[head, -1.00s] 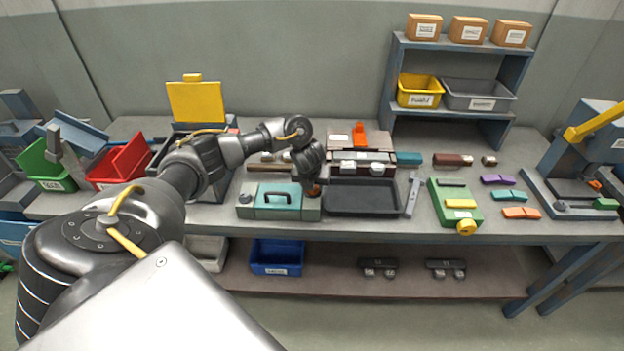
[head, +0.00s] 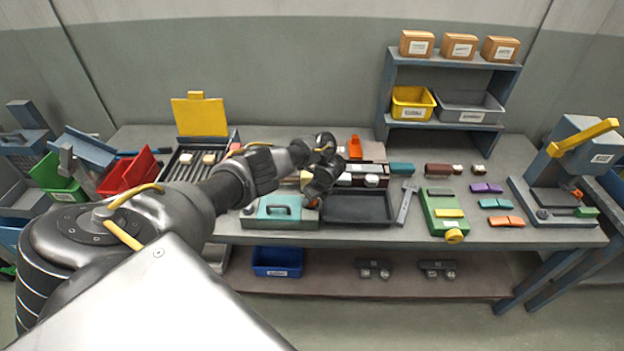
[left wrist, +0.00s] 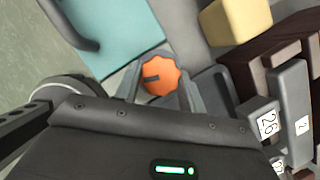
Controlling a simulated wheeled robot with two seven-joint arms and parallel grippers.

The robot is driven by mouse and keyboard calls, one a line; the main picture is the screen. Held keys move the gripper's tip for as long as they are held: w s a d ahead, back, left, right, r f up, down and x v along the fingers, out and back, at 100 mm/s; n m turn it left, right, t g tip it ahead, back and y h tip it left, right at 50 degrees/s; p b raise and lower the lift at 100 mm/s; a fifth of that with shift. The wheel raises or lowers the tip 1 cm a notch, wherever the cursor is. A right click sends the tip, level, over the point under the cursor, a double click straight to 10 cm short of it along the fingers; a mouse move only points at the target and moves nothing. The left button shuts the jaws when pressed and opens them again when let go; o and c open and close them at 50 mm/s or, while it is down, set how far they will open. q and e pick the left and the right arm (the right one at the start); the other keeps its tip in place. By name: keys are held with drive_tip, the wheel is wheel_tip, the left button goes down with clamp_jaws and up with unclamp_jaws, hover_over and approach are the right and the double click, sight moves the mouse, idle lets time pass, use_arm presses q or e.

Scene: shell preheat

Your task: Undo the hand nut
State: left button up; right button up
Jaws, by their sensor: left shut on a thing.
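The hand nut (left wrist: 160,76) is an orange scalloped knob with a dark slot mark, at the end of the teal case (left wrist: 120,30). In the left wrist view, the fingers of my left gripper (left wrist: 161,86) stand on both sides of it and are shut on it. In the head view, the teal case (head: 272,216) with its dark handle sits at the bench front. My left gripper (head: 314,195) reaches down at the case's right end and mostly hides the nut. My right gripper is not in view.
A dark shallow tray (head: 358,207) lies just right of the case. A cream block (left wrist: 236,20) and a dark brown block stand close beside the gripper. A green fixture (head: 444,212) is farther right. An open box with a yellow lid (head: 200,115) stands behind my arm.

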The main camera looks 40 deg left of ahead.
use_arm(q)
drive_tip(key=shift+w+n+g, duration=0.15)
drive_tip(key=shift+n+g, duration=0.25)
drive_tip(key=shift+n, duration=0.7)
drive_tip(key=shift+n+g+b, duration=0.35)
drive_tip(key=shift+n+g, duration=0.05)
drive_tip(key=shift+n, duration=0.4)
drive_tip(key=shift+r, duration=0.1)
drive_tip(key=o, duration=1)
drive_tip(key=p+v, duration=0.4)
drive_tip(key=v, duration=0.6)
drive_tip(key=shift+w+r, duration=0.1)
drive_tip(key=shift+r, duration=0.25)
drive_tip(key=shift+f, duration=0.1)
